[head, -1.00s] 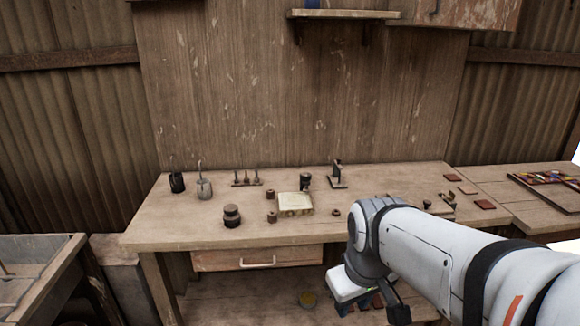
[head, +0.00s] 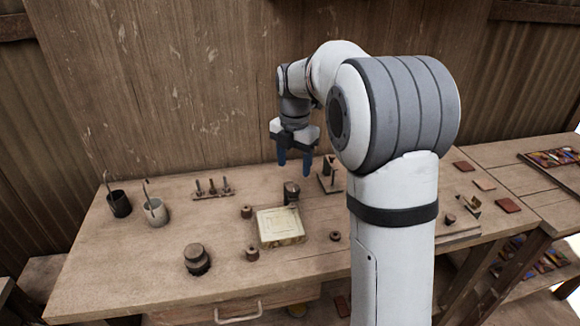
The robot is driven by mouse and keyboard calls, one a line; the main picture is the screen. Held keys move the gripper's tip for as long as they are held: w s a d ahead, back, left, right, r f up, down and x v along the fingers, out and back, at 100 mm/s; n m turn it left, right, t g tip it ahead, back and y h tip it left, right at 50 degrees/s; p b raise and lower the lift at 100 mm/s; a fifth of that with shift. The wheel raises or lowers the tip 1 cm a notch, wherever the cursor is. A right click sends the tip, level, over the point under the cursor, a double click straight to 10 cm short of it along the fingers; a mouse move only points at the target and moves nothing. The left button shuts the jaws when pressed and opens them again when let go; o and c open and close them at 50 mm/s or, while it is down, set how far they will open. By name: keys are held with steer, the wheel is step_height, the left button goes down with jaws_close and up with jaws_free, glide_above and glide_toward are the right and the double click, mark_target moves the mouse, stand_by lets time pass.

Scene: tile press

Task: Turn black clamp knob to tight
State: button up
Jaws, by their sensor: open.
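My gripper (head: 295,161) points down with its two blue fingertips apart and nothing between them. It hangs in the air, in the picture just above a dark round upright piece (head: 291,192) at the back edge of a pale square tile block (head: 280,227). This dark piece may be the black clamp knob; it is too small to tell its setting. A small dark stand with an upright part (head: 331,178) is just right of the gripper, partly beside my arm. I see no contact between the fingers and anything.
On the wooden bench (head: 150,270) stand a black cup (head: 119,204), a grey cup (head: 156,213), a rack of small tools (head: 213,190) and a dark stacked round weight (head: 197,260). Small brown rings lie around the block. Reddish tiles (head: 507,205) lie at the right. The front left is clear.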

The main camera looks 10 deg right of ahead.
mark_target(293, 188)
steer(key=shift+w+f, duration=0.15)
steer(key=shift+w, duration=0.2)
steer(key=shift+a+f, duration=0.15)
steer(key=shift+f, duration=0.2)
step_height(293, 188, down, 7)
steer(key=shift+r, duration=0.15)
steer(key=shift+s, duration=0.1)
steer(key=shift+c, duration=0.4)
steer(key=c, duration=0.9)
